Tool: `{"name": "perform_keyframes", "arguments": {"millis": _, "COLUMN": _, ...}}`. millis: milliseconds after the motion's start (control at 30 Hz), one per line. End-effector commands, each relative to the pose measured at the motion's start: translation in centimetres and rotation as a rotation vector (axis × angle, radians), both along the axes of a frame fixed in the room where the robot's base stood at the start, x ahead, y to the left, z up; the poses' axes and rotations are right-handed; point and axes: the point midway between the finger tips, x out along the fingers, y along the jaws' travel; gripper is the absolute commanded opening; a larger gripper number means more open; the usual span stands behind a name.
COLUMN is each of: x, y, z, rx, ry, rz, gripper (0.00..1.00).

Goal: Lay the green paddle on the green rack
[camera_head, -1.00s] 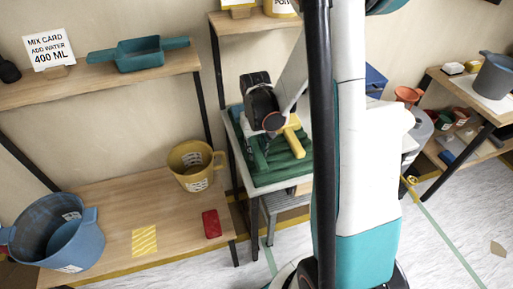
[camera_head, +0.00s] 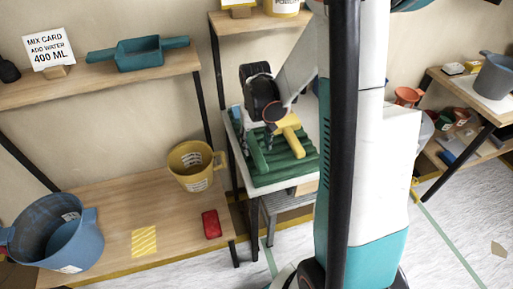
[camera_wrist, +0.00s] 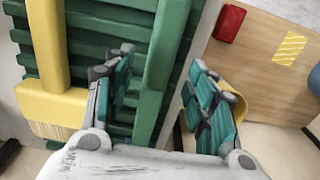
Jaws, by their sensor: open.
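The green rack (camera_head: 300,165) is a ridged board on the small table; its ridges also show in the wrist view (camera_wrist: 90,50). A long green bar, which looks like the green paddle (camera_head: 257,153), lies over the ridges near the rack's left side. In the wrist view the paddle (camera_wrist: 165,55) passes between the two fingers of my gripper (camera_wrist: 160,95), which stand apart on either side of it. I cannot tell whether a finger touches it. In the head view my dark gripper hides part of the rack.
A yellow brush (camera_head: 287,124) lies on the rack beside the paddle; its bristles show in the wrist view (camera_wrist: 50,105). A yellow jug (camera_head: 195,170), red block (camera_head: 211,224) and blue bucket (camera_head: 62,235) stand on the left bench. A teal scoop (camera_head: 139,54) lies on the shelf above.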

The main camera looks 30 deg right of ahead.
Motion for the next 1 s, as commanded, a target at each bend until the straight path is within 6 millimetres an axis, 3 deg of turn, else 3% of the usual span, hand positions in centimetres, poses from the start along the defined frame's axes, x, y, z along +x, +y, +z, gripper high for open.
{"name": "perform_keyframes", "arguments": {"millis": 200, "x": 0.0, "y": 0.1, "z": 4.4, "rx": 0.0, "ry": 0.0, "rz": 0.0, "gripper": 0.51}}
{"name": "perform_keyframes", "arguments": {"millis": 400, "x": 0.0, "y": 0.1, "z": 7.4, "rx": 0.0, "ry": 0.0, "rz": 0.0, "gripper": 0.51}}
{"name": "perform_keyframes", "arguments": {"millis": 600, "x": 0.0, "y": 0.1, "z": 8.7, "rx": 0.0, "ry": 0.0, "rz": 0.0, "gripper": 0.51}}
{"name": "perform_keyframes", "arguments": {"millis": 1000, "x": 0.1, "y": 0.1, "z": 8.8, "rx": 0.0, "ry": 0.0, "rz": 0.0, "gripper": 0.51}}
